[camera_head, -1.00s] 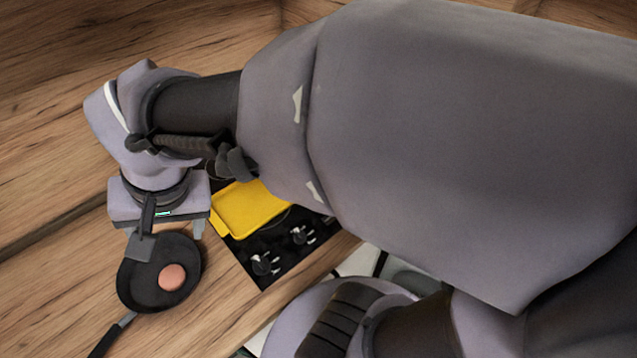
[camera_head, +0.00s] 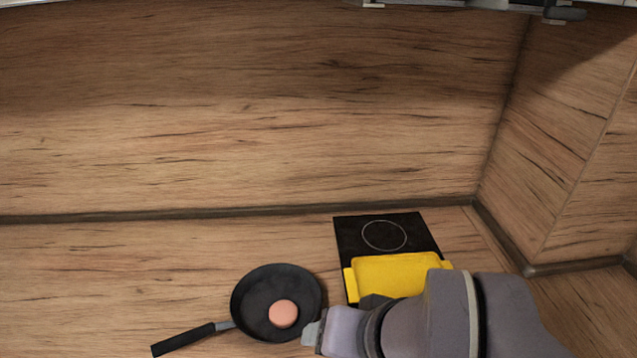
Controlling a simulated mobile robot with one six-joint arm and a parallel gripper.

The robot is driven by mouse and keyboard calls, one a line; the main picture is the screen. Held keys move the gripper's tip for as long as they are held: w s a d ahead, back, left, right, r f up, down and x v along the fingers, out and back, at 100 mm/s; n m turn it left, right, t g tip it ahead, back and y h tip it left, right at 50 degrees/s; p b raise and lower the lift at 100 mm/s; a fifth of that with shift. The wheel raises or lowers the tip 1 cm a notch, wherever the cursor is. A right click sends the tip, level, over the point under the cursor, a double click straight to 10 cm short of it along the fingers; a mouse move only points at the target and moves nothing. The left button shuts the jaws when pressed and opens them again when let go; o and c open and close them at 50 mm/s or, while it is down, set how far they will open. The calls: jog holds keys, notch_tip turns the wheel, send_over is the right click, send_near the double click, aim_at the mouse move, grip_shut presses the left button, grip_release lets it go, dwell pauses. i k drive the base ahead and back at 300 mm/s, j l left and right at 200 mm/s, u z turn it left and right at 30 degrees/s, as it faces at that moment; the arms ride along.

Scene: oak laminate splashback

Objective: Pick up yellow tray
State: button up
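The yellow tray (camera_head: 388,274) lies on the black cooktop (camera_head: 355,232), covering its front part. It is a shallow rectangle with a handle tab at its left and right ends. My arm covers its near edge. My gripper (camera_head: 312,334) shows only as a small grey piece at the end of my wrist, left of the tray and close to the pan's right side. Its fingers are not clearly seen, so I cannot tell whether they are open. Nothing shows the gripper touching the tray.
A black frying pan (camera_head: 247,301) holding a round pinkish-orange item (camera_head: 283,313) sits left of the cooktop, its handle pointing lower left. A wooden splashback (camera_head: 240,130) stands behind, with a side wall (camera_head: 565,150) at right. The counter (camera_head: 110,275) at left is clear.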

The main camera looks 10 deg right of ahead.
aim_at(395, 276)
jog(key=z, duration=0.8)
jog(key=l+u, duration=0.45)
